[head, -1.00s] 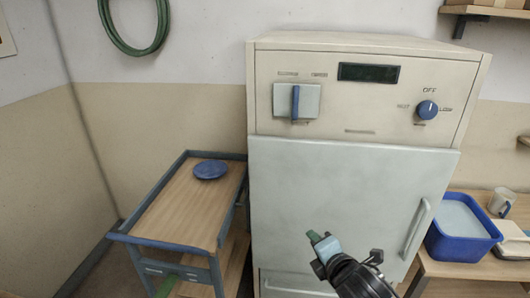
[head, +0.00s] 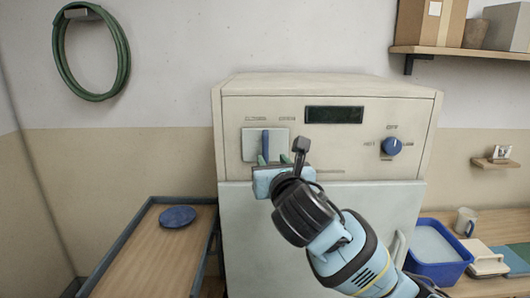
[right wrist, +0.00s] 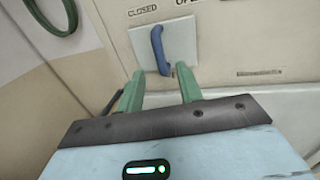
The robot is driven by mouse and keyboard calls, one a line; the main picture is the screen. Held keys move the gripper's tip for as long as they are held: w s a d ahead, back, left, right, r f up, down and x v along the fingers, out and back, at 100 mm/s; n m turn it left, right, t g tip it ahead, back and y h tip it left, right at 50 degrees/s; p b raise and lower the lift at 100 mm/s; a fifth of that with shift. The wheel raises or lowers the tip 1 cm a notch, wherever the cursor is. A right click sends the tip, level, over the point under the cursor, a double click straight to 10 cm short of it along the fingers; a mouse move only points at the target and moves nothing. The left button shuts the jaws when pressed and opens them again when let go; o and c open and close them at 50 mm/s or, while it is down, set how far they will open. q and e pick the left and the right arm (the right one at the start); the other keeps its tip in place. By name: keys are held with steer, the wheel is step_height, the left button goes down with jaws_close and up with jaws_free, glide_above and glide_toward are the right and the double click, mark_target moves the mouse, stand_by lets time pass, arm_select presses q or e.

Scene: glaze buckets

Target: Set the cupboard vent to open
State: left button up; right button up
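The cupboard vent control is a blue lever (head: 265,144) on a pale square plate (head: 281,134), at the upper left of the cream cupboard front. The lever stands about upright, nearer the CLOSED label than the one to its right. In the right wrist view the lever (right wrist: 158,48) lies beyond my fingertips. My right gripper (head: 272,160) is just in front of and below the lever; it hides the plate's lower part. In the right wrist view its green fingers (right wrist: 160,85) are apart with nothing between them. My left gripper is out of view.
A blue knob (head: 391,146) and dark display (head: 334,115) share the panel. A trolley (head: 136,254) with a blue plate (head: 177,216) stands left. A blue tub (head: 437,266) and a mug (head: 466,221) stand right. A green hose (head: 126,68) hangs on the wall.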

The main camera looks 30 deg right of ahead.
mark_target(266, 151)
steer(key=x, duration=0.6)
steer(key=shift+w+d, duration=0.1)
steer(key=shift+w, duration=0.3)
jaws_close()
